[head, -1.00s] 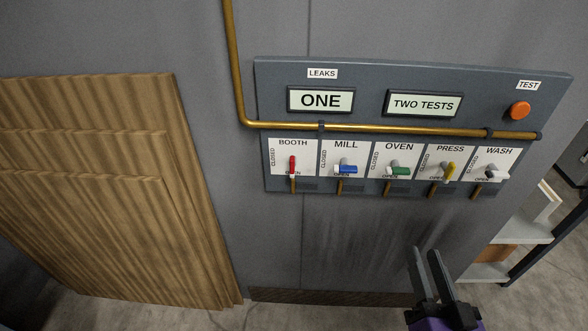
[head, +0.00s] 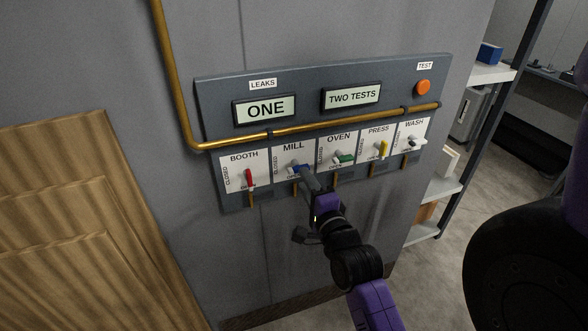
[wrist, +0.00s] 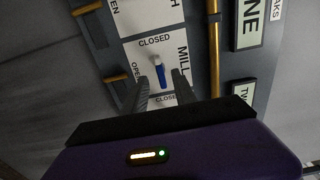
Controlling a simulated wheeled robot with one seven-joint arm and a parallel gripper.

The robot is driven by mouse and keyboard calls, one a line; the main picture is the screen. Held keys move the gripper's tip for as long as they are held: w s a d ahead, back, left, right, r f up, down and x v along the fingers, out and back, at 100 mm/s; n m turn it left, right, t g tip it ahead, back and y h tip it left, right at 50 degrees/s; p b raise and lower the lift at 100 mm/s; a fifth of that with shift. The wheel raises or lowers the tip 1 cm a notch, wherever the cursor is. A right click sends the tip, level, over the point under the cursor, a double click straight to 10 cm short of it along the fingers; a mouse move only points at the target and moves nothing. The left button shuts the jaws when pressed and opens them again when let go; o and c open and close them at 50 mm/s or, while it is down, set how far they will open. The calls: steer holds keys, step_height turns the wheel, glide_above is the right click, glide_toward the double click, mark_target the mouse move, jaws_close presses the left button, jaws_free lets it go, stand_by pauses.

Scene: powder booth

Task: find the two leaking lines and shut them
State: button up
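The valve panel (head: 290,90) reads ONE under LEAKS on its left display (head: 265,109) and TWO TESTS on its right display (head: 352,96). The red BOOTH lever (head: 250,178) and yellow PRESS lever (head: 383,149) stand upright, along their pipes. The blue MILL lever (wrist: 161,76) and green OVEN lever (head: 344,158) lie crosswise. The WASH lever (head: 411,142) is small; its direction is hard to tell. My gripper (wrist: 160,75) is open at MILL, its fingers on either side of the blue lever in the wrist view. Contact cannot be told. In the head view my gripper partly hides MILL.
An orange TEST button (head: 423,87) is at the panel's upper right. A brass pipe (head: 300,127) runs across above the levers. Shelving (head: 440,190) stands right of the panel, and a wooden panel (head: 60,200) leans at left.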

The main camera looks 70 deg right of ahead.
mark_target(297, 166)
steer(key=x, duration=0.6)
steer(key=shift+s+p, duration=0.1)
steer(key=shift+p, duration=0.25)
jaws_close()
